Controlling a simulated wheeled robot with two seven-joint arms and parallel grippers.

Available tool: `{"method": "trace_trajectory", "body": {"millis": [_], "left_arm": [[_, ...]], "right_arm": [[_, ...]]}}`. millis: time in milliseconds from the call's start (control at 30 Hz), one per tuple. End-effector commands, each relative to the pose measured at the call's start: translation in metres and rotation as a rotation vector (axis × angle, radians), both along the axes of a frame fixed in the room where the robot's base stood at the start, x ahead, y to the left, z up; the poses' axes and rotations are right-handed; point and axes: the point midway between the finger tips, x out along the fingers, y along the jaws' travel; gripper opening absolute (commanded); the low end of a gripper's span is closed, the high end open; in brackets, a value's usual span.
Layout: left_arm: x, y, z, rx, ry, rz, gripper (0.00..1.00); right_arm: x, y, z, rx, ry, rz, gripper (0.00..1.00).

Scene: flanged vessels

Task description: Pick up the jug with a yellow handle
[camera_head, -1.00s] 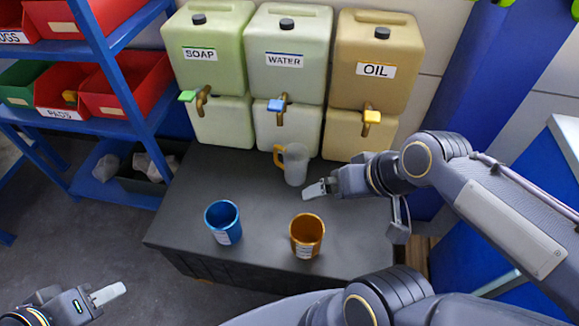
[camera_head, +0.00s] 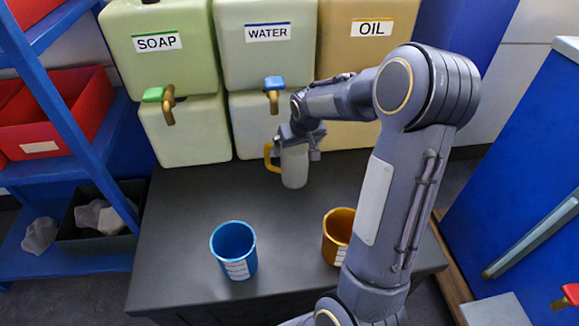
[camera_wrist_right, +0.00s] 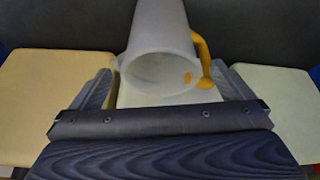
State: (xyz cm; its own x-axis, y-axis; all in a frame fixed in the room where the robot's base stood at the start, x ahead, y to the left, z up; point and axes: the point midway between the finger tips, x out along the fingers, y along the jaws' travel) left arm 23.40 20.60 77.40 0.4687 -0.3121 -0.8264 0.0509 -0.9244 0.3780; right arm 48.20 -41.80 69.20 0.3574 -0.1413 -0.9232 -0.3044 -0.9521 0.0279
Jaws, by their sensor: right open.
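The jug (camera_head: 294,170) is whitish and translucent with a yellow handle (camera_head: 268,157). It stands upright on the dark table (camera_head: 185,215), below the water tap. My right gripper (camera_head: 300,148) is open at the top of the jug, partly hiding its rim. In the right wrist view the jug (camera_wrist_right: 160,50) lies between the open fingers (camera_wrist_right: 168,88), its mouth towards the camera. Its handle (camera_wrist_right: 203,60) is on the right, close to the right finger. Whether a finger touches the jug, I cannot tell. My left gripper is out of view.
A blue cup (camera_head: 235,262) and an orange cup (camera_head: 336,245), partly behind my right arm, stand nearer the front. Soap (camera_head: 155,75), water (camera_head: 262,60) and oil (camera_head: 365,60) containers stand behind the jug. Blue shelving (camera_head: 75,110) is at the left.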

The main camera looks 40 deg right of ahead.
Motion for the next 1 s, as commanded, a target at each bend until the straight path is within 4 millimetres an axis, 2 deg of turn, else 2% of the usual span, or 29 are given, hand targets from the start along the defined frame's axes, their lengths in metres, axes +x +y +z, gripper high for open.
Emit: {"method": "trace_trajectory", "body": {"millis": [300, 400, 700, 1000], "left_arm": [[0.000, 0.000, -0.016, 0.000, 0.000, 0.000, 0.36], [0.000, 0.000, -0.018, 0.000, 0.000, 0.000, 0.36], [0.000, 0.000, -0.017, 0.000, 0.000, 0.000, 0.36], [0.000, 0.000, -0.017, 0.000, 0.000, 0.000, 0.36]], "right_arm": [[0.015, -0.006, -0.044, 0.002, 0.001, 0.001, 1.00], [0.019, -0.007, -0.053, 0.002, 0.002, 0.002, 1.00], [0.021, -0.008, -0.054, 0.002, -0.001, 0.001, 0.99], [0.021, -0.008, -0.054, 0.002, -0.001, 0.001, 0.59]]}}
